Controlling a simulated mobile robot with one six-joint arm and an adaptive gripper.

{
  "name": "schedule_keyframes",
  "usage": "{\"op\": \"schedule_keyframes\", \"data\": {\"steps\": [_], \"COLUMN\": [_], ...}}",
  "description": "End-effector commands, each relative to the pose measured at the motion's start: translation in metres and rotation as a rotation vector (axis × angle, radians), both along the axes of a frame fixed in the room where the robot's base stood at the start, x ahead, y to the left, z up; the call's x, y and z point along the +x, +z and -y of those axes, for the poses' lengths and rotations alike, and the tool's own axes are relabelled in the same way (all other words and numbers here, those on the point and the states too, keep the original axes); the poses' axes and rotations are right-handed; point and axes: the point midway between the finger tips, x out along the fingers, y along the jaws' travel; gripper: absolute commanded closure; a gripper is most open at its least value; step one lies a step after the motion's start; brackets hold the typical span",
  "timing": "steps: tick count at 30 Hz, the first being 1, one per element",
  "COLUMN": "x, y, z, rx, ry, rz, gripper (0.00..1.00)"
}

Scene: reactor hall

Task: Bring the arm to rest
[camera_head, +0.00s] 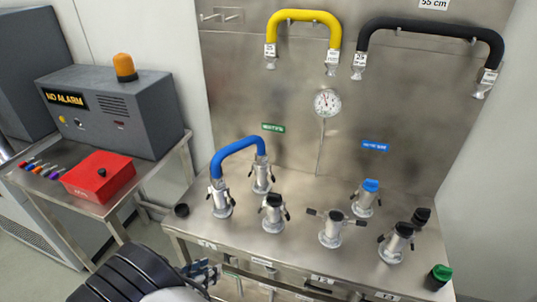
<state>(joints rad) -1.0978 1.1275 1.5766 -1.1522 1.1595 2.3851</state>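A black ribbed part with a pale grey piece (120,278), which looks like part of my own arm, shows at the bottom left edge. It is in front of the steel bench and left of it in the picture. My gripper and its fingers cannot be made out in this view, so what they hold is hidden.
The steel bench (300,245) carries several upright ports with clamps. A blue hose (238,145) joins two of them. Yellow (303,17) and black (430,27) hoses hang on the panel. A red box (98,177) and alarm unit (110,110) stand on the left table.

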Motion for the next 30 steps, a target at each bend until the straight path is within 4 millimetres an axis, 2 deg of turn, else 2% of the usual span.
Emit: {"op": "schedule_keyframes", "data": {"steps": [1,5,9,11,15,21,25,30], "x": [0.01,0.023,0.021,0.017,-0.006,-0.055,-0.093,-0.141], "y": [0.026,0.087,0.146,0.168,0.215,0.265,0.287,0.304], "z": [0.016,0.066,0.125,0.15,0.204,0.266,0.294,0.315], "rx": [0.0,-0.009,0.019,0.043,0.117,0.246,0.323,0.389], "ry": [-0.036,-0.104,-0.138,-0.141,-0.117,-0.017,0.08,0.228], "rz": [-0.039,-0.189,-0.353,-0.417,-0.544,-0.654,-0.671,-0.632], "gripper": [0.65,0.65,0.65,0.65,0.65,0.65,0.65,0.65]}}
